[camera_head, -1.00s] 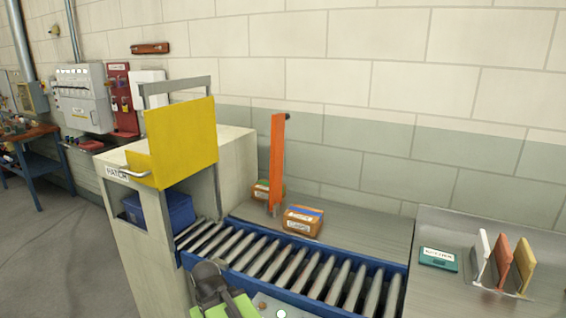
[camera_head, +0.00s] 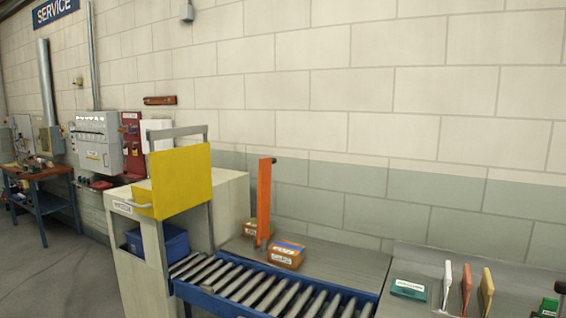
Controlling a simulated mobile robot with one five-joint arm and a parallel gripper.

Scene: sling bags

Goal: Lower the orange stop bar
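The orange stop bar (camera_head: 264,203) stands upright beside the far side of the roller conveyor (camera_head: 262,290). A small dark knob or pin shows at its top right. One cardboard box with blue tape (camera_head: 286,255) sits just right of its foot. Another box with green tape (camera_head: 249,229) sits behind and left of it, partly hidden by the bar. My gripper is not in view.
A cream cabinet with a raised yellow hatch (camera_head: 181,178) stands at the conveyor's left, with a blue bin (camera_head: 160,241) inside. A grey shelf at right holds a teal box (camera_head: 408,288) and several upright panels (camera_head: 466,287). A dark and green item (camera_head: 549,305) is cut off at the right edge. Open floor lies left.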

